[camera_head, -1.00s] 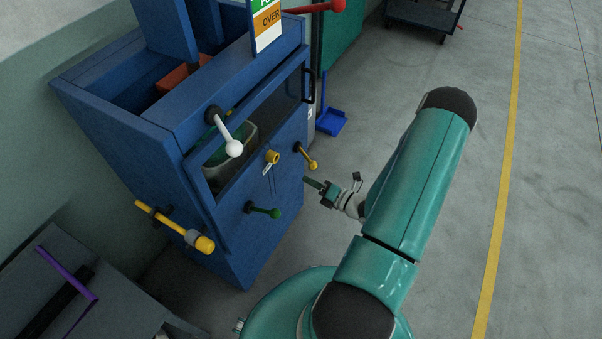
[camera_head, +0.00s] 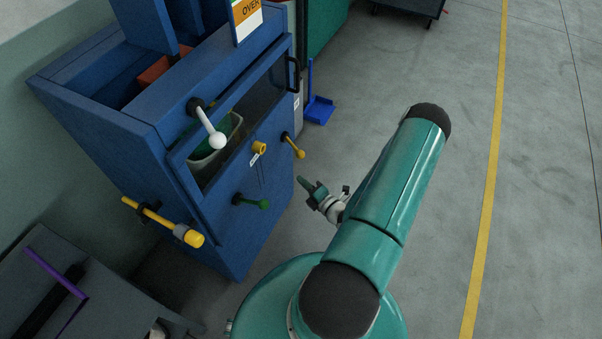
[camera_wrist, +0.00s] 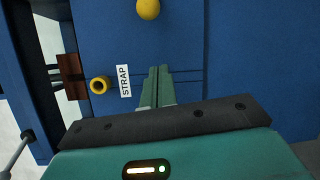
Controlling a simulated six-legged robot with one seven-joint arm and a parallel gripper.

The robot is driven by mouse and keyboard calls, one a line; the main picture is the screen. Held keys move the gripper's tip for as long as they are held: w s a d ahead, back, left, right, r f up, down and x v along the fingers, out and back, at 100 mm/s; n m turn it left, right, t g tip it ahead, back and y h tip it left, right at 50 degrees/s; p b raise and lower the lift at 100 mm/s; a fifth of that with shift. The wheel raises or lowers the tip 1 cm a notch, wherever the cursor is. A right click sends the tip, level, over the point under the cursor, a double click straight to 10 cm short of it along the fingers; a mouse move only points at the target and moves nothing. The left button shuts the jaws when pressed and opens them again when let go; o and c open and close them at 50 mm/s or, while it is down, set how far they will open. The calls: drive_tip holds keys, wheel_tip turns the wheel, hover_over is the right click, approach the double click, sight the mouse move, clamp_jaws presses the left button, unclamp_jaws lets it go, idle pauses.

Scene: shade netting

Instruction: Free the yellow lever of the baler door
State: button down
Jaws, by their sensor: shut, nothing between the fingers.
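The blue baler (camera_head: 225,225) stands at the left in the head view. A short yellow lever with a ball knob (camera_head: 299,154) sits on a black pivot at the right of its front, pointing down and right. The knob also shows at the top edge of the wrist view (camera_wrist: 148,9); the rest of that lever is out of that view. My gripper (camera_head: 302,181) is just below the knob, apart from it. In the wrist view my green fingers (camera_wrist: 158,72) are together and empty before the blue panel.
A white-knobbed lever (camera_head: 208,125), a green-knobbed lever (camera_head: 251,202) and a thick yellow bar (camera_head: 165,220) stick out of the baler. A dark, purple-edged unit (camera_head: 30,300) stands lower left. The floor right of my arm is clear.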

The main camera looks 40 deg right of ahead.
sight(294, 147)
drive_tip(key=w+d, duration=0.4)
drive_tip(key=w, duration=0.3)
drive_tip(key=shift+w, duration=0.3)
drive_tip(key=shift+d+r, duration=0.1)
drive_tip(key=shift+d, duration=0.05)
drive_tip(key=shift+s+d+n+y, duration=0.15)
drive_tip(key=shift+d+n+y, duration=0.1)
drive_tip(key=shift+n+y, duration=0.2)
